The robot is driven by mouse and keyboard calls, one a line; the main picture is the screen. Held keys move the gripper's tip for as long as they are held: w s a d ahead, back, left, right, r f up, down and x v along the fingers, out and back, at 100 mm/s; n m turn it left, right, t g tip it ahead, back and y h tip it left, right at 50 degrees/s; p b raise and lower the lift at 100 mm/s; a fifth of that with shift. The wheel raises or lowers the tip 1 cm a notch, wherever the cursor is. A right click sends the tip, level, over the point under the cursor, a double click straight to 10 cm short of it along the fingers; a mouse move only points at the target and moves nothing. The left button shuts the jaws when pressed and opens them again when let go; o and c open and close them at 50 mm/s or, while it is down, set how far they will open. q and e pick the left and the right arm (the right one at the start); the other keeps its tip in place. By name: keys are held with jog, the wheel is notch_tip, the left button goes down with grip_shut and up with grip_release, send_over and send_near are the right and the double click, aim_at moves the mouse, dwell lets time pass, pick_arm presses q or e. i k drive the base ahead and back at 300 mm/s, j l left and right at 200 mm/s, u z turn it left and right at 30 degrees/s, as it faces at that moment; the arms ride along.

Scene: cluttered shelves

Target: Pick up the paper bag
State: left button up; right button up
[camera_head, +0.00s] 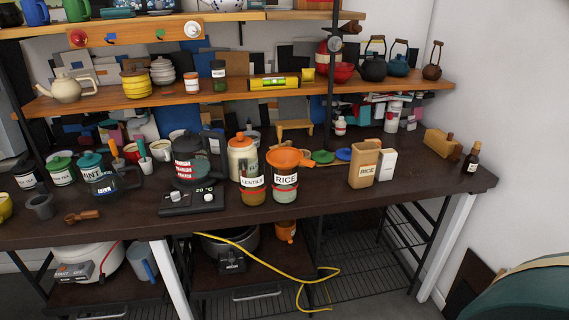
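Neither of my grippers shows in the head view.
Jars labelled "LENTILS" (252,188) and "RICE" (285,190) stand left of the bag, with an orange funnel (290,158) above the latter. A wooden block (441,144) and a dark bottle (472,157) are to the right. Bare counter (425,180) lies between. A shelf (225,97) runs above.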

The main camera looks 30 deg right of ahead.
aim_at(365, 155)
jog(key=z, duration=1.4)
